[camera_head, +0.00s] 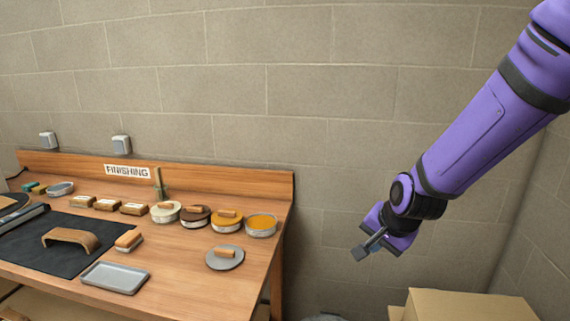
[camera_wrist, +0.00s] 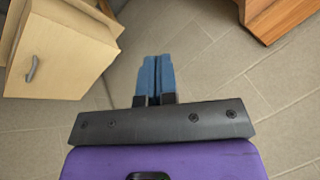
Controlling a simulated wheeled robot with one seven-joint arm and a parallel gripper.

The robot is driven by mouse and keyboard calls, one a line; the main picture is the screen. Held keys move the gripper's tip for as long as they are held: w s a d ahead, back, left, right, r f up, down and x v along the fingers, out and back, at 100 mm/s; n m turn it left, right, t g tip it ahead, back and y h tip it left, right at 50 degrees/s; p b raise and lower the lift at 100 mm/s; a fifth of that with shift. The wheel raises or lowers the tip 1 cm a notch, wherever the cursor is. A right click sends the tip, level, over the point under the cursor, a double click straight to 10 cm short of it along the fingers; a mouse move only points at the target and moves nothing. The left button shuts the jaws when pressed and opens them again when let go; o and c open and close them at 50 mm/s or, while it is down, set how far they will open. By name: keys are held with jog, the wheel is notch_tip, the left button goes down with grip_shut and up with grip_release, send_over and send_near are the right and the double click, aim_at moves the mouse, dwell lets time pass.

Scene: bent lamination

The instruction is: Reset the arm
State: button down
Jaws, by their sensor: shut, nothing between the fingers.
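My purple arm reaches in from the upper right in the head view. My gripper (camera_head: 361,254) hangs in the air right of the workbench, away from everything on it. In the wrist view, my gripper (camera_wrist: 157,62) points toward the grey tiled floor. Its two blue fingers lie together with nothing between them. The finishing bench (camera_head: 190,299) stands at the left with a bent wooden piece (camera_head: 71,239) on its dark mat (camera_head: 43,262).
A light wooden cabinet (camera_head: 470,304) stands below my arm at the lower right; it also shows in the wrist view (camera_wrist: 62,48). Several round tins, blocks and a grey tray (camera_head: 115,278) sit on the bench. A block wall stands behind.

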jog(key=s+d+r+n+h, duration=0.1)
jog(key=s+d+r+n, duration=0.3)
jog(key=s+r, duration=0.5)
jog(key=s+d+r+n, duration=0.4)
jog(key=s+d+r, duration=0.2)
jog(key=s+r, duration=0.3)
jog(key=s, duration=0.4)
jog(key=shift+s+d+h, duration=0.2)
jog(key=shift+d+h, duration=0.2)
